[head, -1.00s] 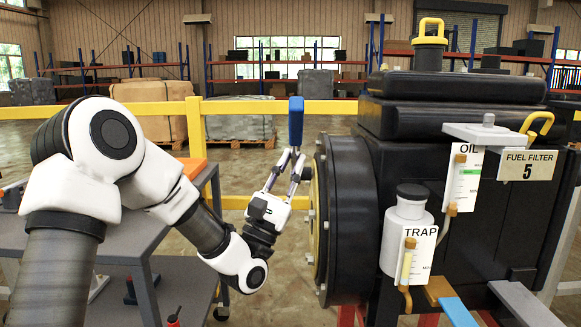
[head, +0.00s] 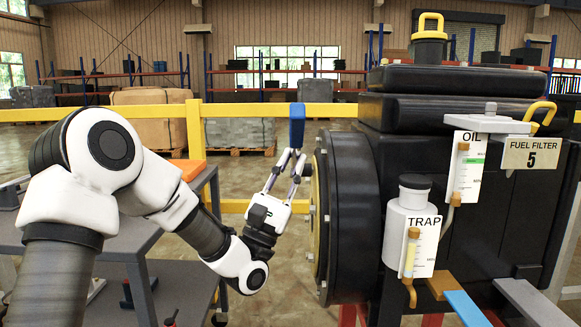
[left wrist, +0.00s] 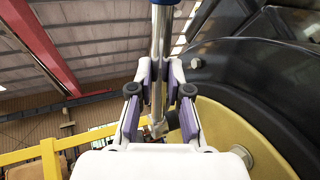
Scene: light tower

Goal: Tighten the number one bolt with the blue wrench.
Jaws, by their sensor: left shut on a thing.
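My left gripper (head: 288,165) is shut on the blue wrench (head: 297,125), which stands roughly upright with its blue handle at the top. It is just left of the engine's round black flange (head: 345,215). In the left wrist view the wrench's metal shaft (left wrist: 161,60) runs between the gripper fingers (left wrist: 160,92). Bolts show on the flange rim; one bolt (left wrist: 239,156) is at the lower right in the left wrist view, apart from the fingers. No bolt number is readable. My right gripper is not in view.
A grey cart (head: 100,247) with an orange item on top stands at the left. A yellow rail (head: 250,111) runs behind. The engine (head: 480,215) fills the right, with the trap bottle (head: 408,222) and oil gauge (head: 467,165) on its front.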

